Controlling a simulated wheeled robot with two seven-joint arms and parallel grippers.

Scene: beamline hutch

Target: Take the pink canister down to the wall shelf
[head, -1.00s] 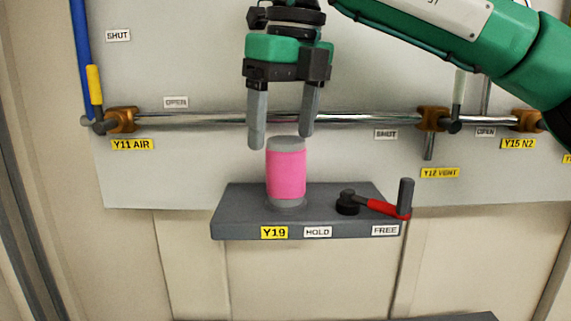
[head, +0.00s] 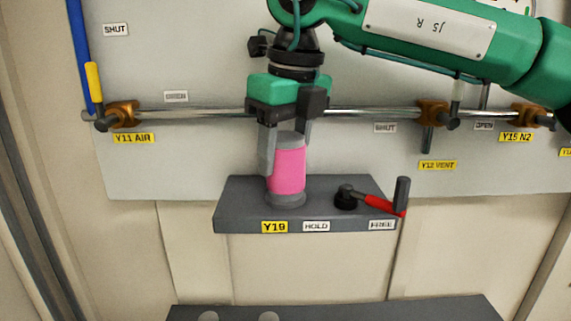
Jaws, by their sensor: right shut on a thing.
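The pink canister (head: 288,172), with grey ends, stands upright on the grey Y19 bracket (head: 235,208). My right gripper (head: 284,152) has come down over it from above and is shut on its upper part. One finger shows along the canister's left side; the other is partly hidden behind its upper right. A dark grey wall shelf (head: 345,312) shows lower down, cut off by the bottom edge of the head view. Two light round spots show on its left part. My left gripper is not in view.
A red lever (head: 380,204) with an upright dark grip sits on the bracket right of the canister, its grip end near the FREE label (head: 382,225). A metal pipe (head: 370,114) with brass valves runs behind my gripper. The wall between bracket and lower shelf is clear.

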